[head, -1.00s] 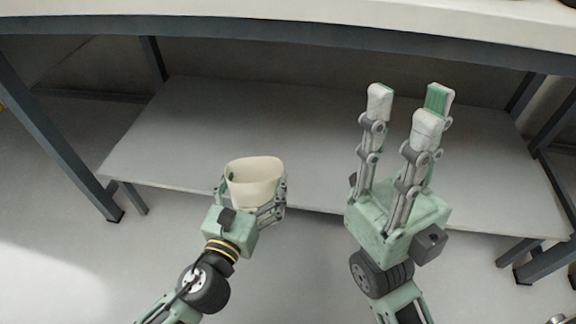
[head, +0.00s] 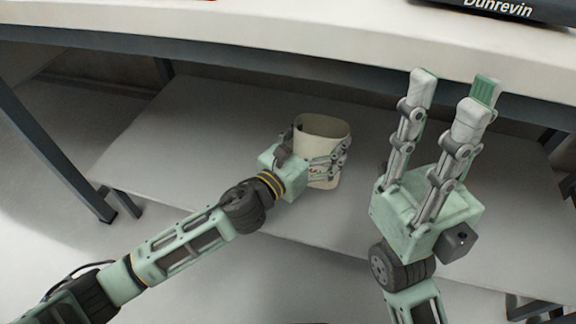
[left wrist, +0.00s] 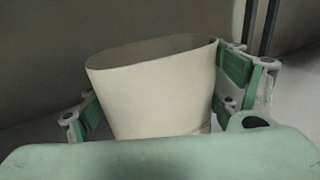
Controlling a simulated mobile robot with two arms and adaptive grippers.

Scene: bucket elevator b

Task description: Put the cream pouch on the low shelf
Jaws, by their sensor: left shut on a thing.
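The cream pouch (head: 322,128) is upright with its open top facing up. My left gripper (head: 318,158) is shut on it, with a finger on each side. In the left wrist view the pouch (left wrist: 155,90) fills the middle between the green finger pads. In the head view it appears over the low shelf (head: 225,120), a grey board under the table; whether its bottom touches the shelf I cannot tell. My right gripper (head: 455,90) is open and empty, pointing up in front of the table edge.
The white tabletop (head: 300,28) with its dark frame overhangs the shelf. A dark object with lettering (head: 495,10) lies on the tabletop at the upper right. A dark table leg (head: 60,145) stands at the left. The shelf left of the pouch is clear.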

